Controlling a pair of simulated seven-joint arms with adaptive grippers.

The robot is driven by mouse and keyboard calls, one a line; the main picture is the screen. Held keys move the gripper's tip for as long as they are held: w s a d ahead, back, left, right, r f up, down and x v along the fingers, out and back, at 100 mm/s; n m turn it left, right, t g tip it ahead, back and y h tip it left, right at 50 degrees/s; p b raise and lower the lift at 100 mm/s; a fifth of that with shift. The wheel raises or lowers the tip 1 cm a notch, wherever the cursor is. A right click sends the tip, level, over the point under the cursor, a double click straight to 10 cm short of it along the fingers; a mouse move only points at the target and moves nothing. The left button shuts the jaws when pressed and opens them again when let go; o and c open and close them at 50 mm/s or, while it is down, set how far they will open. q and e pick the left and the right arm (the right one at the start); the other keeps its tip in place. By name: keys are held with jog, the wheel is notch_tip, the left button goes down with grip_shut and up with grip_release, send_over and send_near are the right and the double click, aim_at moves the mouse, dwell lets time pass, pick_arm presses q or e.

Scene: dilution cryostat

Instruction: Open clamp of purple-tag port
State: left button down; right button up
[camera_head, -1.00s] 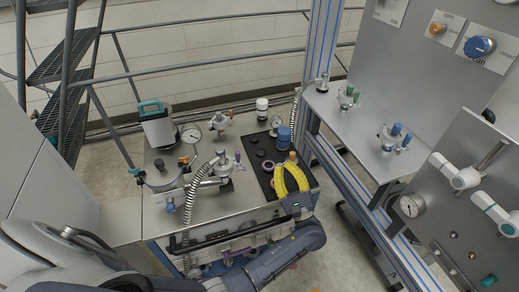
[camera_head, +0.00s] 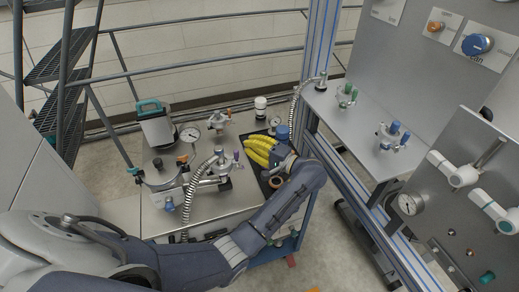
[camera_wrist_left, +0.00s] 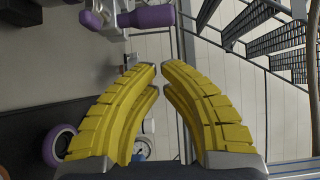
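A purple-tipped part (camera_head: 237,156) stands on a metal port fitting (camera_head: 222,170) on the left steel bench. In the left wrist view, a purple knob (camera_wrist_left: 152,17) on a metal fitting shows at the top. A second purple, ring-like part (camera_wrist_left: 59,145) shows at lower left. I cannot tell whether the clamp is open. My left gripper (camera_head: 249,146) has yellow ribbed fingers and is just right of the purple-tipped part, apart from it. In the wrist view, its fingertips (camera_wrist_left: 162,72) curve towards each other with a narrow empty gap. My right gripper is out of view.
A ribbed metal hose (camera_head: 197,188) rises left of the port, and another hose (camera_head: 297,105) stands at the right. A blue-striped frame post (camera_head: 322,50) is right of the bench.

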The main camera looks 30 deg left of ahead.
pick_arm(q)
jog(key=shift+s+a, duration=0.4)
jog(key=shift+s, duration=0.35)
jog(key=shift+s+a, duration=0.4)
jog(key=shift+s, duration=0.3)
